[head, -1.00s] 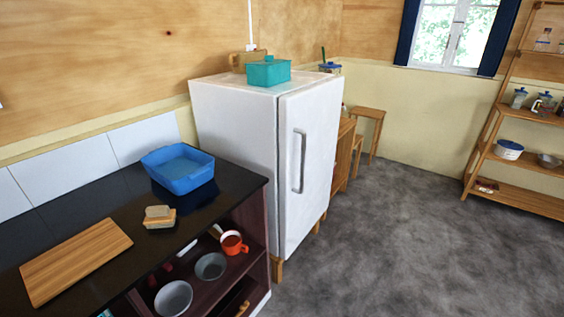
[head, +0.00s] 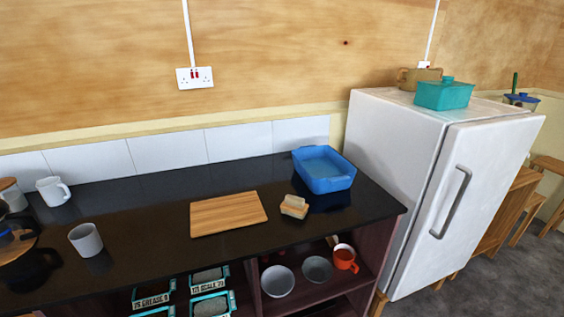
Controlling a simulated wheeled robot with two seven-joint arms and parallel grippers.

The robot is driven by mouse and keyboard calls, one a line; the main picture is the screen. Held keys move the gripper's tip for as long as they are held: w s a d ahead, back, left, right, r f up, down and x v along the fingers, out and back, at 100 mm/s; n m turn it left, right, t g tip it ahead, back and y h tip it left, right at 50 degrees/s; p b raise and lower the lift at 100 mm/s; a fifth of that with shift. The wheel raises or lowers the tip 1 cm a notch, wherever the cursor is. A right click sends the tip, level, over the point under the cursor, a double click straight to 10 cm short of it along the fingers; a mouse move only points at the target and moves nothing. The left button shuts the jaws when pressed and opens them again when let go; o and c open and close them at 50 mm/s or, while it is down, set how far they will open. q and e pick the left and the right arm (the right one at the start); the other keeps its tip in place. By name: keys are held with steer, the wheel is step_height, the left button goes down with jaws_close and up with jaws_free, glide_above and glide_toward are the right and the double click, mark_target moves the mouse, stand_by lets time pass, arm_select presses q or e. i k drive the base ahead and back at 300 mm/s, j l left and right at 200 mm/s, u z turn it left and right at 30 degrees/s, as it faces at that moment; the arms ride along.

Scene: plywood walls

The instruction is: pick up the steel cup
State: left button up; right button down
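A plain grey cup (head: 86,240), which may be the steel cup, stands upright on the black counter (head: 150,220) at the left in the head view. It has no handle that I can see. A white mug (head: 53,191) with a handle stands behind it, near the tiles. A red-orange mug (head: 345,258) and grey bowls (head: 278,281) sit on the open shelf below the counter. Neither of my grippers is in view.
A wooden board (head: 228,214), a sponge-like stack (head: 294,206) and a blue basin (head: 323,168) lie on the counter's right half. Dark items on a round wooden piece (head: 18,246) stand at the left edge. A white fridge (head: 440,190) stands right of the counter.

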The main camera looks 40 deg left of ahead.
mark_target(86, 238)
steer(key=u, duration=2.65)
